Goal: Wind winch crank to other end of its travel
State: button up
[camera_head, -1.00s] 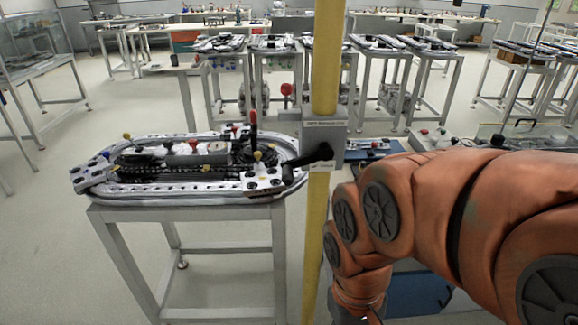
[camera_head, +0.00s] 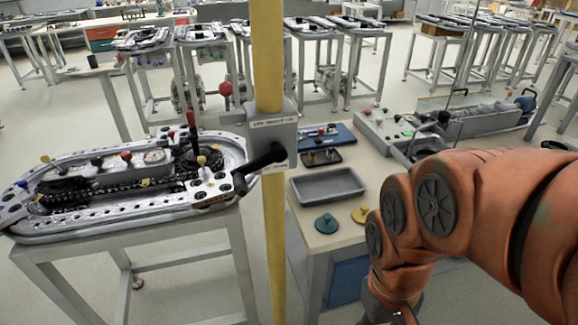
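A grey winch box (camera_head: 272,138) with a small label is fixed to an upright yellow pole (camera_head: 268,60) left of the picture's middle. Its black crank (camera_head: 258,164) sticks out from the box, with the arm slanting down to the left over the edge of the ring track. My orange arm comes in from the right and bends down to the bottom edge. Only a bit of my gripper (camera_head: 400,316) shows there, right of the pole and well apart from the crank. Its fingers are cut off by the picture edge.
A metal ring track (camera_head: 110,225) with upright levers lies on a stand at left. Right of the pole, a bench (camera_head: 325,238) carries a grey tray (camera_head: 328,186), a teal disc (camera_head: 326,223) and a yellow disc (camera_head: 362,213). Several more track stands stand behind.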

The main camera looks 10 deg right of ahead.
aim_at(278, 154)
jog(key=z, duration=0.65)
jog(key=k, duration=1)
jog(key=u, duration=1.65)
